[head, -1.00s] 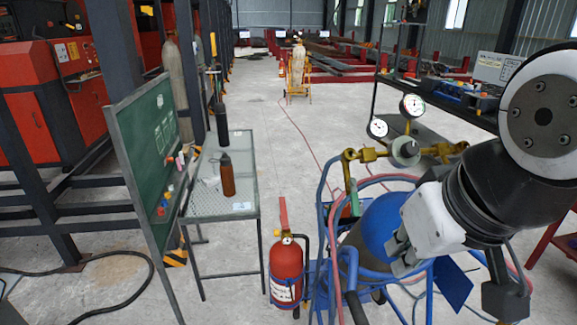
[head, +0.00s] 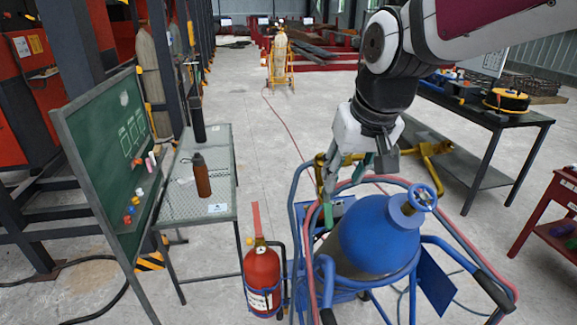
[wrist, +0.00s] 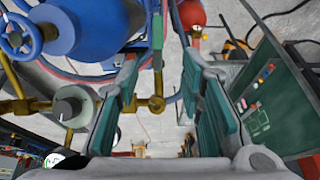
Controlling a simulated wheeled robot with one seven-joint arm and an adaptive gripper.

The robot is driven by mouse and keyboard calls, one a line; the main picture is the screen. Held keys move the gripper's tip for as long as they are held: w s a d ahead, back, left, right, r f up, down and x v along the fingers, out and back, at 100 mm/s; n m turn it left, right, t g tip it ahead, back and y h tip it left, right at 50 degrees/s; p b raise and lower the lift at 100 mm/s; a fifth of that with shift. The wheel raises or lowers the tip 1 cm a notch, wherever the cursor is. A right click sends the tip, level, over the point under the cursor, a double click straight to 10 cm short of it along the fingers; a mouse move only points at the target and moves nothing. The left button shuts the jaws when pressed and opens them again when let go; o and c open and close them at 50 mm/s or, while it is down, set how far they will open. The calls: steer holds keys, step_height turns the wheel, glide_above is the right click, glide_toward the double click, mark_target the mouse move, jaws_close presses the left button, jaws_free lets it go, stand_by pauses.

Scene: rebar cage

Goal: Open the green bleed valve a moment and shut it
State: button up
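A narrow green part (head: 328,214), which may be the bleed valve's lever, shows just below my gripper in the head view, at the left of the blue gas cylinder (head: 375,243). My gripper (wrist: 160,62) is open, with teal pads apart and nothing clearly held. In the head view my gripper (head: 335,187) points down beside the cylinder; I cannot tell whether it touches anything.
The cylinder's blue handwheel (head: 422,197) and a round regulator knob (wrist: 68,108) are close by. Red and blue hoses and cart rails surround the cylinder. A fire extinguisher (head: 262,272), mesh table (head: 215,211) and green chalkboard (head: 108,145) stand left. Open floor lies behind.

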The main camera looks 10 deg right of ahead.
mark_target(328, 206)
steer(key=x, duration=0.4)
steer(key=b+x, duration=0.1)
steer(key=x, duration=0.4)
steer(key=w+x, duration=0.1)
steer(key=x, duration=0.4)
steer(key=shift+d+b, duration=0.25)
steer(key=shift+b, duration=0.05)
jaws_close()
